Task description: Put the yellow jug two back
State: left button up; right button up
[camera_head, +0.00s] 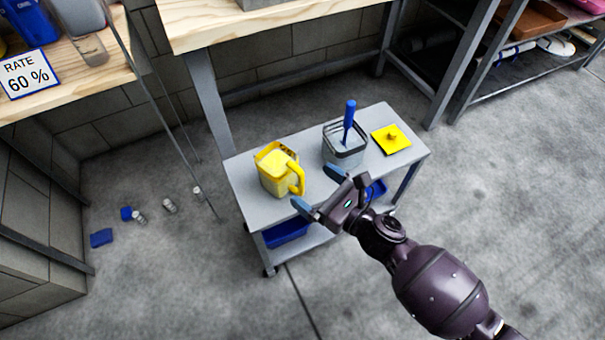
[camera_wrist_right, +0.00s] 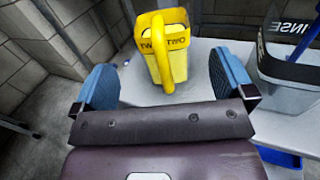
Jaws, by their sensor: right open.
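The yellow jug two (camera_head: 275,174) stands upright at the left part of the grey cart top (camera_head: 241,183). It also shows in the right wrist view (camera_wrist_right: 177,68), with "TWO" lettering and its yellow handle facing my gripper. My right gripper (camera_head: 316,191) is open and empty, just in front and to the right of the jug. In the right wrist view the gripper's blue fingertips (camera_wrist_right: 160,88) stand wide apart, with the jug beyond and between them. No contact with the jug shows. My left gripper is not in view.
A grey bucket (camera_head: 343,153) with a blue-handled tool stands right of the jug, lettered "RINSE" in the wrist view. A yellow square with a knob (camera_head: 391,139) lies at the cart's right. Wooden benches (camera_head: 230,27) stand behind; small bottles (camera_head: 139,218) lie on the floor left.

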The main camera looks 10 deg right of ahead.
jog(key=shift+p+v, duration=0.35)
jog(key=shift+v, duration=2.35)
